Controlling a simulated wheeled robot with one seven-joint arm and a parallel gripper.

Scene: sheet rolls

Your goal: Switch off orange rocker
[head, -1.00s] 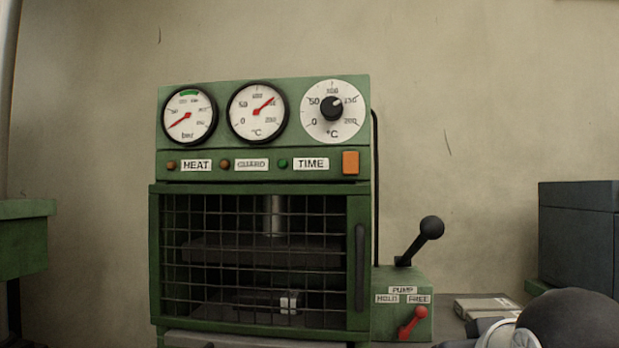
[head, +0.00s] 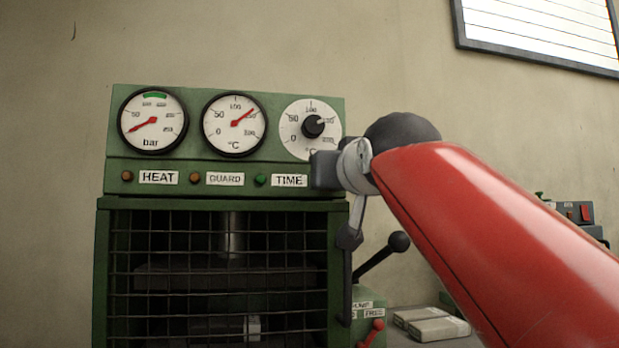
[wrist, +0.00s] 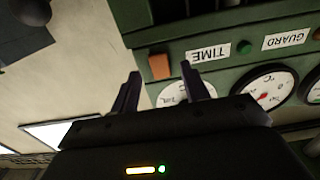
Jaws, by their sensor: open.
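The orange rocker (wrist: 160,66) sits on the green press panel, beside the TIME label (wrist: 208,53), in the upside-down wrist view. Which way it is tipped I cannot tell. My gripper (wrist: 160,69) is open and empty; its two dark fingertips appear on either side of the rocker in the picture. I cannot tell whether they touch it. In the head view my gripper (head: 325,170) is in front of the panel's right end and hides the rocker. The green press (head: 220,100) carries two gauges and a white dial with a black knob (head: 313,126).
A mesh guard (head: 220,270) covers the press front. A black ball-ended lever (head: 398,241) and a red lever (head: 372,332) stand right of it, below my arm. Pale packets (head: 435,328) lie on the bench. A framed white panel (head: 545,30) hangs on the wall.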

